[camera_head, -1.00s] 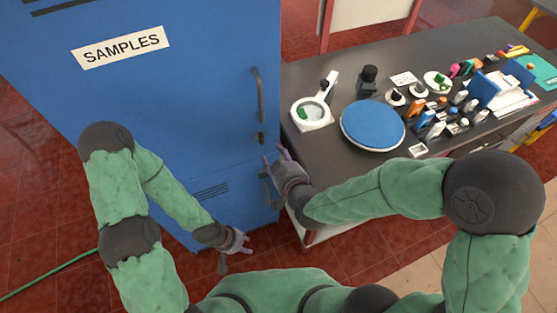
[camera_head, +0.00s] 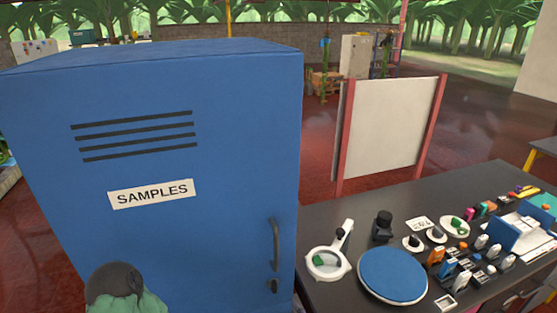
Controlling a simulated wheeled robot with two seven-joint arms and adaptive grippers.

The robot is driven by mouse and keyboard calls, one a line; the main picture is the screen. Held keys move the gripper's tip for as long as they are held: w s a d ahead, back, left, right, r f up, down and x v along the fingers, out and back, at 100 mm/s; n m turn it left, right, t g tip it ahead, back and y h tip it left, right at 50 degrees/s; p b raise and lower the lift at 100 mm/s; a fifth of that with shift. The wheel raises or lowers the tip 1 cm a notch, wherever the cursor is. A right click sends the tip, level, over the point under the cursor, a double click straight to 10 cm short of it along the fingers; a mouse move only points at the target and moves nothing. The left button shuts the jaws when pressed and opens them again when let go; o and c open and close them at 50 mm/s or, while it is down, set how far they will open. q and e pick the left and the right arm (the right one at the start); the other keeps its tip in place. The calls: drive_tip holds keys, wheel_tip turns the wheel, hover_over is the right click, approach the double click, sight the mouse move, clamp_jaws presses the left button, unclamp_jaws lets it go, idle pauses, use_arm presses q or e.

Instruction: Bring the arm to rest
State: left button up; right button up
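One of my arm's joints, dark grey with green below it, shows at the bottom left in front of the blue cabinet (camera_head: 240,170). Neither of my grippers is in the frame. The cabinet bears a SAMPLES label (camera_head: 151,193) and a dark handle (camera_head: 276,244). Its door looks closed.
A dark table (camera_head: 340,215) stands right of the cabinet. It holds a white magnifier (camera_head: 343,237), a round blue pad (camera_head: 392,273), a small black device (camera_head: 383,226) and many small items at the right. A white board (camera_head: 388,128) on red posts stands behind. Red floor lies open beyond.

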drive_tip(key=s+d+f+m+g, duration=0.2)
drive_tip(key=f+g, duration=0.1)
drive_tip(key=f, duration=0.6)
drive_tip(key=s+d+f+m+g, duration=0.1)
drive_tip(key=s+d+f+g, duration=0.15)
drive_tip(key=f, duration=0.55)
drive_tip(key=s+d+f+m+g, duration=0.1)
drive_tip(key=s+f+m+g, duration=0.2)
drive_tip(key=s+f+g, duration=0.3)
drive_tip(key=s+f, duration=0.4)
drive_tip(key=f, duration=0.2)
drive_tip(key=shift+c, duration=0.2)
